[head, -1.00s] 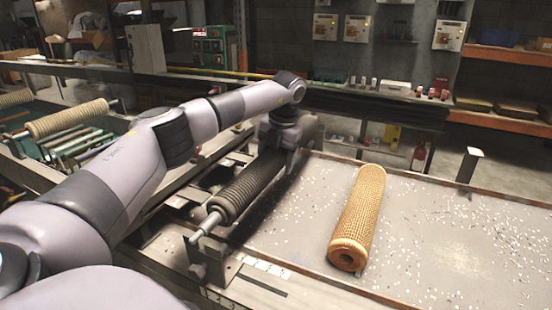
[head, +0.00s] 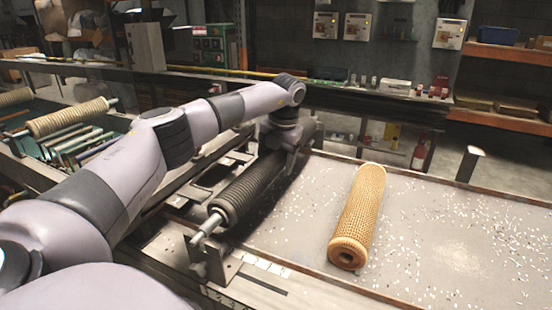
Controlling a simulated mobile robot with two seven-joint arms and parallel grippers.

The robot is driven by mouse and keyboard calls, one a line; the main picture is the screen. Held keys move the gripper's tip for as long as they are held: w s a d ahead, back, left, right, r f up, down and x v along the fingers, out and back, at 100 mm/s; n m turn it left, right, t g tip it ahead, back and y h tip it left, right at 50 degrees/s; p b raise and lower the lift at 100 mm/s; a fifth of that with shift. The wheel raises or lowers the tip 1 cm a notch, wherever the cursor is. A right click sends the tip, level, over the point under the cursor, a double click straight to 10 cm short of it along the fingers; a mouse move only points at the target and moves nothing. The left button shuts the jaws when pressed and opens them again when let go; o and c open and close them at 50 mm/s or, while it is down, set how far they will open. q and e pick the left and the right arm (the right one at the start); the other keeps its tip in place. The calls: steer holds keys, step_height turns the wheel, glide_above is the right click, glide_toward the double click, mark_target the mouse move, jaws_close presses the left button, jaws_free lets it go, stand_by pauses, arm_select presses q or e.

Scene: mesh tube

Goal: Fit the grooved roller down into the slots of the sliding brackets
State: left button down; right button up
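The dark grooved roller (head: 246,189) lies lengthwise on the machine at the left edge of the tray, its pale shaft end (head: 205,228) toward me. The shaft end is at the near bracket (head: 216,261), an upright metal plate. I cannot tell whether it is fully seated in the slot. The far shaft end and far bracket are hidden behind my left gripper (head: 287,137). This gripper points down at the roller's far end. Its fingertips are hidden, so its grip does not show. My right gripper is not in view.
A tan mesh tube (head: 358,215) lies on the grey tray (head: 450,235), right of the roller, among scattered white bits. Another roller (head: 68,118) lies on a rack at the left. A dark rail (head: 370,94) crosses behind. The tray's right side is free of large objects.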

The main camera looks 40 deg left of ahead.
mark_target(280, 150)
arm_select(q)
steer(key=shift+f+b, duration=0.3)
steer(key=shift+f, duration=1)
jaws_free()
steer(key=shift+f, duration=0.15)
steer(key=r, duration=0.3)
steer(key=d+r+b, duration=0.1)
steer(key=r, duration=0.3)
steer(key=shift+d+r, duration=0.15)
steer(key=shift+d, duration=0.05)
